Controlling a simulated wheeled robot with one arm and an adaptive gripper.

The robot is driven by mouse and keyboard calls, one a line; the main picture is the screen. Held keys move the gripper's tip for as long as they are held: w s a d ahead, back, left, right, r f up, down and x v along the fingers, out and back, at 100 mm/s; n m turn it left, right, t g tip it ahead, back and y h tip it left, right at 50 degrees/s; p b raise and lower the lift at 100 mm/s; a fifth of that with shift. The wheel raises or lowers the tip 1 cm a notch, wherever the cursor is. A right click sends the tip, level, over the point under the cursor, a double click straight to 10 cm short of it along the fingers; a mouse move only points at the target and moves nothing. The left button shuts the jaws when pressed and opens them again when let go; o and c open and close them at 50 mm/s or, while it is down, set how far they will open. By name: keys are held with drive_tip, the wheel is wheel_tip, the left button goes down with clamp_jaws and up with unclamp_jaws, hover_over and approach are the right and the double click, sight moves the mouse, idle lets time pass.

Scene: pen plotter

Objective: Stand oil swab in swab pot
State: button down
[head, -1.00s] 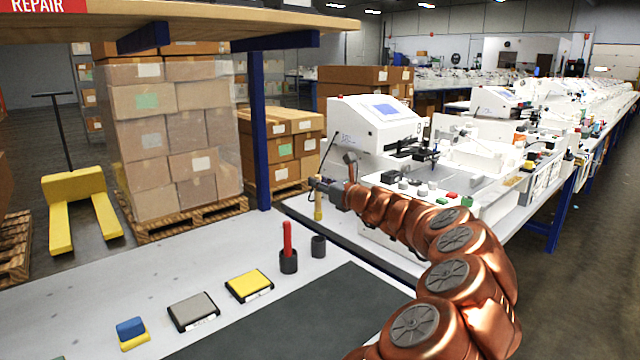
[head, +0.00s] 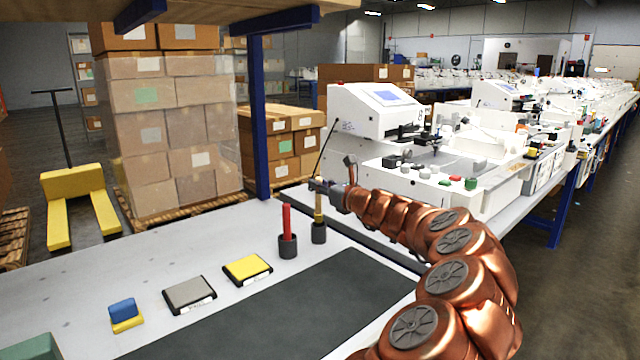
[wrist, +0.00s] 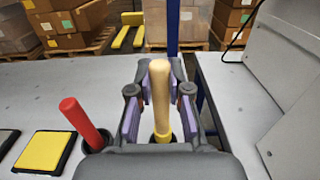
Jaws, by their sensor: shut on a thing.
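The oil swab, a yellow stick with a pale tan upper part (wrist: 158,90), is upright between the purple-padded fingers of my gripper (wrist: 157,100). In the head view my gripper (head: 322,187) is shut on the swab's upper part, and the swab (head: 319,211) runs straight down to the mouth of a small dark grey pot (head: 319,234). Its lower tip is hidden at the rim, so how deep it sits I cannot tell. A red stick (head: 287,222) stands in a second dark pot (head: 288,248) just to the left.
A yellow pad (head: 247,268), a grey pad (head: 189,294) and a blue-and-yellow block (head: 125,313) lie in a row to the left on the bench. A dark mat (head: 290,305) in front is clear. A white plotter machine (head: 375,125) stands behind to the right.

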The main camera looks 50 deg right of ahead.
drive_tip(key=shift+f+b, duration=0.6)
drive_tip(key=shift+f, duration=1.25)
drive_tip(key=c, duration=1)
unclamp_jaws()
drive_tip(key=shift+s, duration=0.15)
drive_tip(key=shift+s+a, duration=0.25)
drive_tip(key=shift+s, duration=1.7)
drive_tip(key=shift+s+a, duration=0.2)
drive_tip(key=shift+s, duration=1.75)
drive_tip(key=shift+s+a, duration=0.25)
drive_tip(key=shift+s, duration=1.7)
